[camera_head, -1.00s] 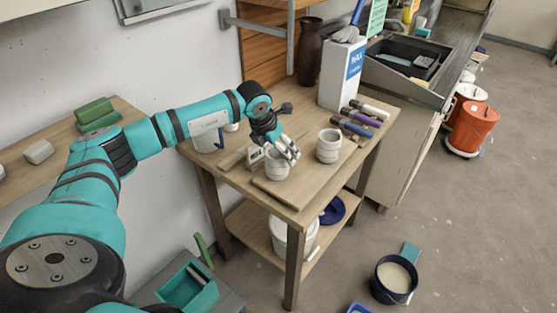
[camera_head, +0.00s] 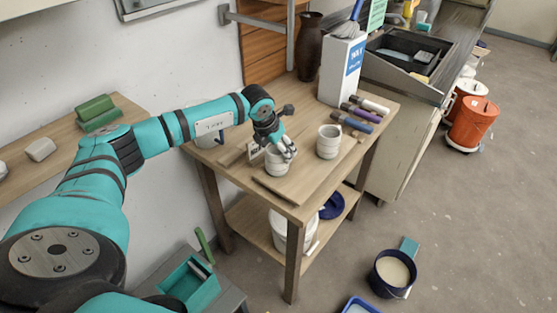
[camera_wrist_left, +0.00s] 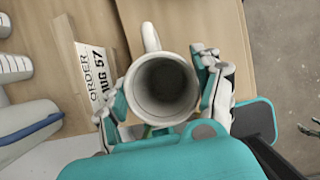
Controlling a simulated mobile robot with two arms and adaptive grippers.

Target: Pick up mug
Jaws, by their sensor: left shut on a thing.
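The white mug (camera_head: 277,164) stands at the near left part of the wooden table, beside a small order card. My left gripper (camera_head: 285,148) reaches down to it from above and is shut on it. In the left wrist view the mug (camera_wrist_left: 163,84) is seen from above, empty, with its handle pointing to the top of the picture and a finger on each side. The mug looks upright; I cannot tell whether its base touches the board under it. My right gripper is not in view.
A second white ribbed mug (camera_head: 328,142) stands just right. The order card (camera_wrist_left: 95,75) reads "ORDER" and "MUG 57". A dark bucket (camera_head: 393,275) is on the floor.

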